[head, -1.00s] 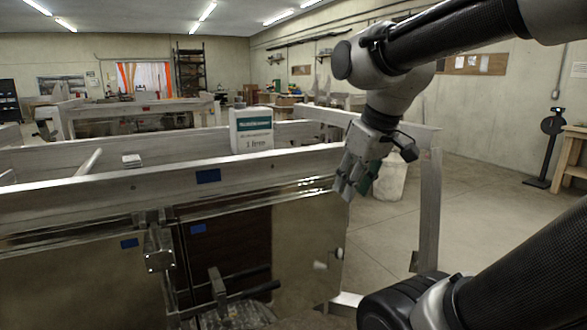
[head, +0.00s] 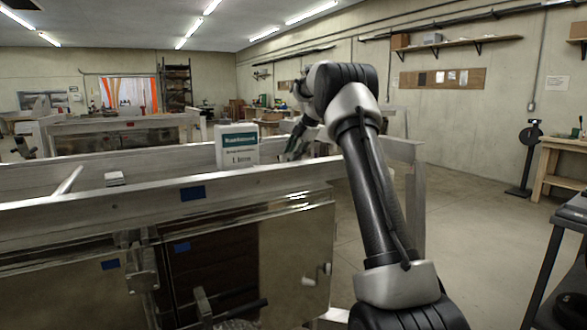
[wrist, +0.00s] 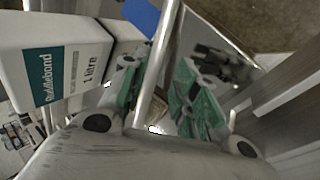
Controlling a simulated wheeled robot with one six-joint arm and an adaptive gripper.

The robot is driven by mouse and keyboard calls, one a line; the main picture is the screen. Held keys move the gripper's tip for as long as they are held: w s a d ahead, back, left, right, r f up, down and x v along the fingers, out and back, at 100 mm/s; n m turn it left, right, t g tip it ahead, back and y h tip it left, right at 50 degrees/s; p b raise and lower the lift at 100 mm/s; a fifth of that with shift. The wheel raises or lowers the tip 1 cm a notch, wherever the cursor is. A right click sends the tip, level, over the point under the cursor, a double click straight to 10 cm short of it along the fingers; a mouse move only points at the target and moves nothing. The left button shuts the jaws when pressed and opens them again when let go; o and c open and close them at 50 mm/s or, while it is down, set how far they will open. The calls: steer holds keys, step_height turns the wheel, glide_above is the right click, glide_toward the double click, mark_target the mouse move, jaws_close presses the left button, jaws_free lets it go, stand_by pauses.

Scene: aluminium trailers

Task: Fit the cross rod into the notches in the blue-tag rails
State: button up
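A pale round rod (head: 68,182) lies across the trailer at the left of the head view, its near end by the near rail. The near rail (head: 255,187) carries a blue tag (head: 192,193). A blue patch (wrist: 143,16) shows at the top of the wrist view. My gripper (head: 297,148) is above the trailer's right part, beside the white container and well right of the rod. In the wrist view its green-padded fingers (wrist: 160,98) are spread, with a silvery edge behind the gap. It appears empty. I cannot make out the notches.
A white container (head: 237,147) with a green label stands on the trailer; it also shows in the wrist view (wrist: 50,60). A small pale block (head: 115,178) sits near the rod. More blue tags mark the lower side (head: 182,247). Open floor (head: 470,240) lies right, before a wooden bench (head: 553,165).

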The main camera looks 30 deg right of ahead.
steer(key=x, duration=0.7)
steer(key=shift+w+a+f, duration=0.15)
steer(key=shift+w+f, duration=0.05)
steer(key=shift+w, duration=0.15)
steer(key=shift+r, duration=0.1)
jaws_close()
